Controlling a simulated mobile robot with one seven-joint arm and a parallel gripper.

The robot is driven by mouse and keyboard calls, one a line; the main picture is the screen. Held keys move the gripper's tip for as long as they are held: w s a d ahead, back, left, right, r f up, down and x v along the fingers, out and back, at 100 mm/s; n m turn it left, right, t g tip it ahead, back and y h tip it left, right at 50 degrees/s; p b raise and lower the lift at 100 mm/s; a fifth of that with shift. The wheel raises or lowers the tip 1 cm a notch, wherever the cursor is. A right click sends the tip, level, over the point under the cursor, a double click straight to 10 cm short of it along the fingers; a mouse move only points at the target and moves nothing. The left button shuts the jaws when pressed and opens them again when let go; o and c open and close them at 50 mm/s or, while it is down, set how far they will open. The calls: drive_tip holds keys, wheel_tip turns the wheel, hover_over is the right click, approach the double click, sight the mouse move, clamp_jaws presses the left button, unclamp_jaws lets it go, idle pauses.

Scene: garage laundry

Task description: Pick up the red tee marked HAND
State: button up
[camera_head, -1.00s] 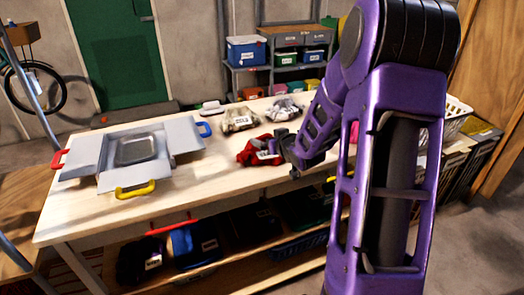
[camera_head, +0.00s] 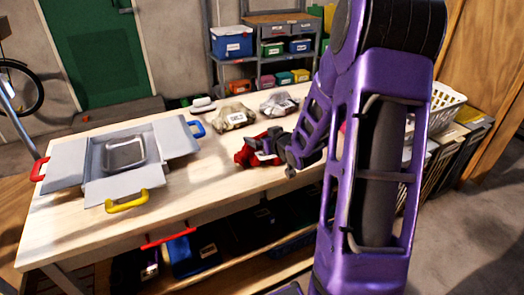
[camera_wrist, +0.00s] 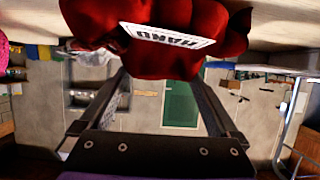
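The red tee (camera_head: 247,151) lies crumpled on the wooden workbench (camera_head: 180,209) in the head view. In the wrist view the red tee (camera_wrist: 95,18) fills the top middle, and its white label reads HAND upside down. My gripper (camera_head: 280,155) is low over the bench at the right side of the tee and partly hides it. In the wrist view the two fingers of my gripper (camera_wrist: 160,80) stand apart, with their tips at the red cloth. The tips are partly hidden by the cloth, and I see no clear grip on it.
A grey flap-sided box (camera_head: 98,190) with coloured handles stands on the bench at left. A beige labelled bundle (camera_head: 236,117) and a grey one (camera_head: 279,103) lie behind the tee. A white basket (camera_head: 447,103) is at right.

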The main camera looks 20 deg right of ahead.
clamp_jaws()
idle(0.3)
